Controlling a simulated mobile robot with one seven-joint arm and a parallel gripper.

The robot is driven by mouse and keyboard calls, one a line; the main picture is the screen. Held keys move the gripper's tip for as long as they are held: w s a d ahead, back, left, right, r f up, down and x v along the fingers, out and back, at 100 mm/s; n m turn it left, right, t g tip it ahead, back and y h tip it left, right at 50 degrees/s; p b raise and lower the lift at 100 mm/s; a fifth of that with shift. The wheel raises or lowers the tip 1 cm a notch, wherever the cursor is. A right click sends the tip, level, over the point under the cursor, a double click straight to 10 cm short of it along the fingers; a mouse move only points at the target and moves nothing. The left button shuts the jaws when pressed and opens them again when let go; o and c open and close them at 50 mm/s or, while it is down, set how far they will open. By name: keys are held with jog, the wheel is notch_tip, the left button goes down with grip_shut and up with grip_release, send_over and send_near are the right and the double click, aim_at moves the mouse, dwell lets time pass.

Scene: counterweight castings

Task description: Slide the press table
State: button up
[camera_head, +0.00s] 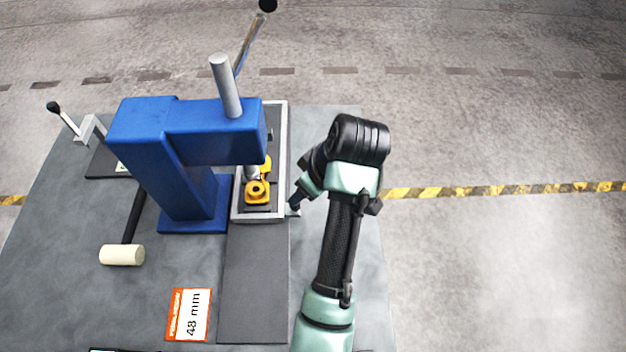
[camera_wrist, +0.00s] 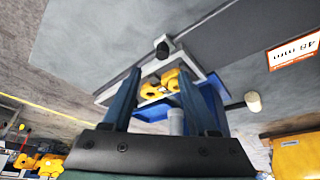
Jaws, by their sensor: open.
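The press table (camera_head: 236,217) is a grey-rimmed tray on a dark flat slide (camera_head: 254,290), under the head of the blue press (camera_head: 185,140). A yellow casting (camera_head: 258,190) sits in it. In the wrist view the table's rim (camera_wrist: 122,88) shows, with yellow parts (camera_wrist: 165,82) inside and a dark knob (camera_wrist: 162,48) on its near side. My gripper (camera_head: 298,203) is beside the table's right front corner. In the wrist view my gripper (camera_wrist: 160,72) is open and empty, with the knob beyond and between its fingertips. Contact cannot be told.
A mallet (camera_head: 122,255) lies left of the press. An orange-edged "48 mm" card (camera_head: 188,314) lies left of the slide. A lever (camera_head: 250,42) rises behind the press. A small crank device (camera_head: 90,128) stands at the far left. The bench right of the slide is mostly clear.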

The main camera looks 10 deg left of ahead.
jog(key=shift+v, duration=2.5)
